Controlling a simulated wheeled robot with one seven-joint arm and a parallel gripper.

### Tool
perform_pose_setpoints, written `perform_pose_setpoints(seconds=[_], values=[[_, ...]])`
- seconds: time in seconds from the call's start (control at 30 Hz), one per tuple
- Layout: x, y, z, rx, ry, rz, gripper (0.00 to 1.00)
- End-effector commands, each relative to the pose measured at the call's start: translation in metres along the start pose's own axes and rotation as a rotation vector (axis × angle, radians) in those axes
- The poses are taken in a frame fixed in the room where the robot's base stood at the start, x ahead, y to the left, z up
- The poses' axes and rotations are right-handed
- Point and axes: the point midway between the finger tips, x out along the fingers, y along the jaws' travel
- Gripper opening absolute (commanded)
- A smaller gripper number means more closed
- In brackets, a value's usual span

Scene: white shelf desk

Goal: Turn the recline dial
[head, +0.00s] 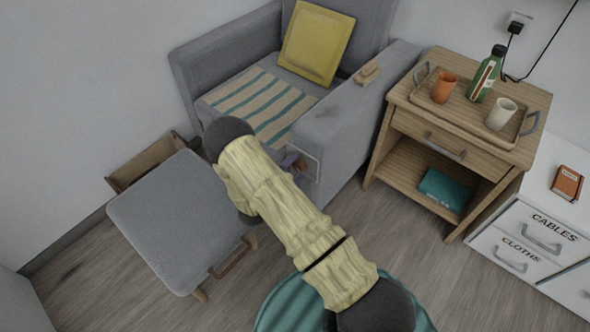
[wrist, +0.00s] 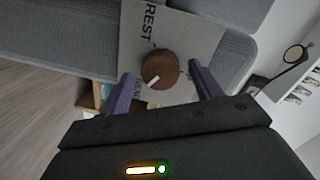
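The recline dial is a round brown knob (wrist: 160,68) with a white pointer mark toward its lower left, on a light grey plate (wrist: 185,35) lettered "REST"; other lettering is partly hidden. The plate is on the front of the right armrest of the grey armchair (head: 335,125). My gripper (wrist: 161,73) is open, its two purple fingers on either side of the dial with a visible gap on each side. Whether the fingertips reach the dial's depth is unclear. In the head view my gripper (head: 292,162) is small and partly hidden by my arm, and the dial cannot be made out.
A grey ottoman (head: 175,215) stands left of my arm, with an open wooden box (head: 150,160) behind it. A wooden side table (head: 400,95) bearing a tray, cups and a bottle stands right of the armchair. White drawers (head: 530,235) are at far right. Floor shows between.

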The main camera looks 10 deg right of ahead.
Motion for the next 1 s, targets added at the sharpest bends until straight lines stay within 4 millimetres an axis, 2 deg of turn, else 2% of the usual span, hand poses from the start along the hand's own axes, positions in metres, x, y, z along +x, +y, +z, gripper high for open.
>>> perform_pose_setpoints(seconds=[0.27, 0.43, 0.57, 1.0], values=[[-0.001, -0.001, 0.0, 0.0, 0.001, -0.002, 0.64], [-0.015, -0.002, 0.0, 0.0, 0.0, -0.001, 0.64], [-0.037, -0.003, -0.001, -0.001, -0.001, -0.002, 0.64], [-0.125, -0.002, 0.0, -0.001, -0.003, -0.002, 0.64]])
